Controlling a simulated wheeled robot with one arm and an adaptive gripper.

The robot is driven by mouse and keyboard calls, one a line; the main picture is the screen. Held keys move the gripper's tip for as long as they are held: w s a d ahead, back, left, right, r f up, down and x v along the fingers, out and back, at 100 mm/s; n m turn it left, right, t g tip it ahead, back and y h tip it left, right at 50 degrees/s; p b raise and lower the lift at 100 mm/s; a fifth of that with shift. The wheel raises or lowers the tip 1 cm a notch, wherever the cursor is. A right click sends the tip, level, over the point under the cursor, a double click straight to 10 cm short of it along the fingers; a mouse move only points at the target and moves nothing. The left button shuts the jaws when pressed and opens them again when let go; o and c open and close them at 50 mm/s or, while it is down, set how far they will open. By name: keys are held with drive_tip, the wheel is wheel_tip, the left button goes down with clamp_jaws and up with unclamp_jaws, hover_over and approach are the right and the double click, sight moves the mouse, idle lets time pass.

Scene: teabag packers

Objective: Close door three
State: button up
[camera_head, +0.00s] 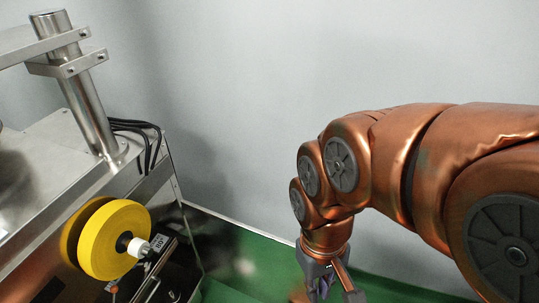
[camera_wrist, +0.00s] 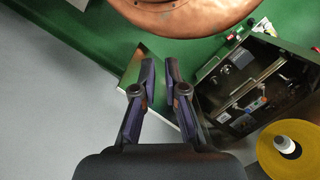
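A flat metal panel (camera_wrist: 141,66), which looks like an open door, stands out beside the open-fronted machine cabinet (camera_wrist: 212,71) in the wrist view. It has a bright edge and is partly hidden behind my fingers. No number shows on it, so I cannot tell if it is door three. My gripper (camera_wrist: 160,70) is open with a narrow gap between its fingertips. It overlaps the panel in this view; I cannot tell whether they touch. In the head view my gripper (camera_head: 330,288) is low, right of the machine, partly cut off by the bottom edge.
A yellow reel (camera_head: 116,240) sticks out from the machine's front; it also shows in the wrist view (camera_wrist: 292,150). A metal post (camera_head: 85,95) rises from the machine top. A grey wall (camera_head: 250,80) stands behind. The green floor (camera_head: 245,262) between machine and gripper looks clear.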

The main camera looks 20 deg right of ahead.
drive_tip(key=shift+w, duration=0.2)
clamp_jaws()
drive_tip(key=w+a+b, duration=0.3)
drive_tip(key=w+a, duration=0.4)
drive_tip(key=a, duration=0.1)
drive_tip(key=w+d+f+m+g+y+b, duration=0.1)
drive_tip(key=w+d+f+m+b, duration=0.1)
drive_tip(key=w, duration=0.5)
drive_tip(key=w+d+f+m+y+b, duration=0.1)
drive_tip(key=w+d+b, duration=0.15)
drive_tip(key=w, duration=0.45)
drive_tip(key=w+d+f+m+y+b, duration=0.1)
drive_tip(key=w+d+f+m+b, duration=0.2)
drive_tip(key=w+d+f, duration=0.45)
drive_tip(key=w+d+f+m+b, duration=0.3)
drive_tip(key=w+d+f, duration=0.15)
drive_tip(key=d, duration=0.55)
drive_tip(key=s+a+f+p, duration=0.1)
drive_tip(key=s+a+f, duration=0.5)
drive_tip(key=f, duration=0.4)
drive_tip(key=shift+f, duration=0.1)
